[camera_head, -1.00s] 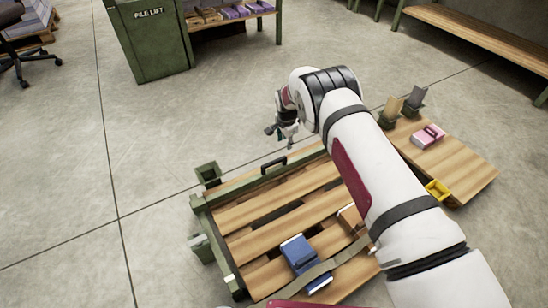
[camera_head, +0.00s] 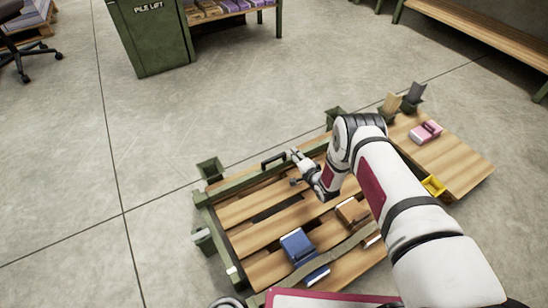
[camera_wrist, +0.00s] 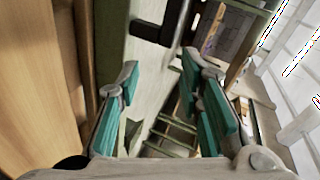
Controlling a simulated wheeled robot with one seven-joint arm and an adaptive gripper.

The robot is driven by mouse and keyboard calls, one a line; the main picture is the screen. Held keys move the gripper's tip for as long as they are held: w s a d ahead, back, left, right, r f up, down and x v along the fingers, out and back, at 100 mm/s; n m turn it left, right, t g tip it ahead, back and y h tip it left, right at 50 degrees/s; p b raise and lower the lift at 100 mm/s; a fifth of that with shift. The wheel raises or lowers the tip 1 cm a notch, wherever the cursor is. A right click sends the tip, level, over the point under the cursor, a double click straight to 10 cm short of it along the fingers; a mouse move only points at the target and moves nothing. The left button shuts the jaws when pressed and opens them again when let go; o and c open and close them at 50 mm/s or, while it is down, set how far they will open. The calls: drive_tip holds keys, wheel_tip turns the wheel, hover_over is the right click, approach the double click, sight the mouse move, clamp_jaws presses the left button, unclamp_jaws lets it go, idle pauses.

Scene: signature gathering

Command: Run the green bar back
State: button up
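The green bar (camera_head: 239,182) runs along the far edge of the slatted wooden bench in the head view, with a black handle (camera_head: 273,160) standing up from it. My gripper (camera_head: 295,168) is just right of the handle in that view, its fingers pointing left. In the wrist view my gripper (camera_wrist: 160,66) has its two teal-padded fingers apart with nothing held between them. The pale green bar (camera_wrist: 140,62) lies beyond and between the fingers, and the black handle (camera_wrist: 155,32) shows ahead of the tips. I see no contact with the handle.
On the slatted bench (camera_head: 245,212) lie a blue book (camera_head: 299,248), a brown block (camera_head: 350,212) and a strap (camera_head: 322,266). A side table (camera_head: 455,162) at right holds a pink item (camera_head: 426,132) and a yellow tray (camera_head: 433,186).

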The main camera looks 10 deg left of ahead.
sight(275, 160)
drive_tip(key=s+y, duration=0.1)
drive_tip(key=s, duration=0.2)
drive_tip(key=s+f+m+t+y, duration=0.1)
drive_tip(key=s, duration=0.3)
drive_tip(key=s+t+y, duration=0.1)
drive_tip(key=s, duration=0.3)
drive_tip(key=shift+s+a+f+m+y+p, duration=0.2)
drive_tip(key=shift+a+m+y+p, duration=0.1)
drive_tip(key=shift+m+p, duration=0.1)
drive_tip(key=b+x, duration=0.5)
drive_tip(key=x, duration=0.8)
drive_tip(key=shift+w+a+r+b, duration=0.1)
drive_tip(key=shift+w+r+b, duration=0.05)
drive_tip(key=shift+w+b, duration=0.15)
clamp_jaws()
